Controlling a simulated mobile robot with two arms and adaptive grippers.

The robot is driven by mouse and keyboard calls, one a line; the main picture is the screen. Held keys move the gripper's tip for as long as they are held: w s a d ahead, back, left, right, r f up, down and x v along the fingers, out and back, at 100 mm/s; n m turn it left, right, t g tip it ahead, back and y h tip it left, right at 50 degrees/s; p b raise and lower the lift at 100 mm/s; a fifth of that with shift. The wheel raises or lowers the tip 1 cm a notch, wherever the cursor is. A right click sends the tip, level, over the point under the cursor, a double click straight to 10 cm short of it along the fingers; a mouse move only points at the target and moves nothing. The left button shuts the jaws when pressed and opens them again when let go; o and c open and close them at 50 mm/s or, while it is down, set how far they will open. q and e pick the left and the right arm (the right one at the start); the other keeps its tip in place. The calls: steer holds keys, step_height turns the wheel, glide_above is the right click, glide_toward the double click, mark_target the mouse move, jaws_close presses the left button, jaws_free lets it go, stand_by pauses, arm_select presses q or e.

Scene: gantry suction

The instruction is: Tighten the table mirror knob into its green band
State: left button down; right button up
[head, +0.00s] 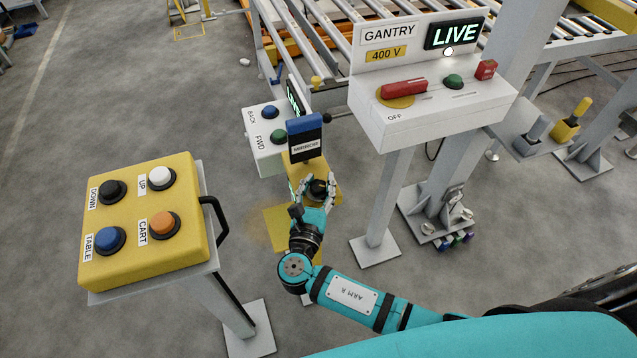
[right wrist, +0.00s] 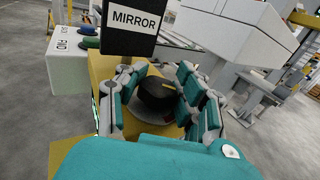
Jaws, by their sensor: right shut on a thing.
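The table mirror knob (right wrist: 157,92) is black and round with a yellow mark on top. It sits on a yellow bracket under a dark box labelled MIRROR (right wrist: 131,22). In the head view the knob (head: 318,187) shows between the fingers of my right gripper (head: 316,190). My right gripper (right wrist: 160,98) is shut around the knob, with teal-padded fingers on both sides of it. No green band is clearly seen on the knob; the fingers hide part of its base. My left gripper is not in view.
A yellow panel (head: 190,218) with UP, DOWN, TABLE and CART buttons stands at left. A white BACK/FWD button box (head: 262,155) is beside the knob. A GANTRY 400 V box (head: 440,120) with a LIVE sign stands at right. Open floor lies at left.

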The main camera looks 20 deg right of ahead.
steer(key=shift+s+a+f, duration=0.1)
steer(key=shift+f, duration=0.05)
stand_by(0.6)
steer(key=o, duration=1.2)
steer(key=shift+o, duration=0.2)
steer(key=v, duration=1.2)
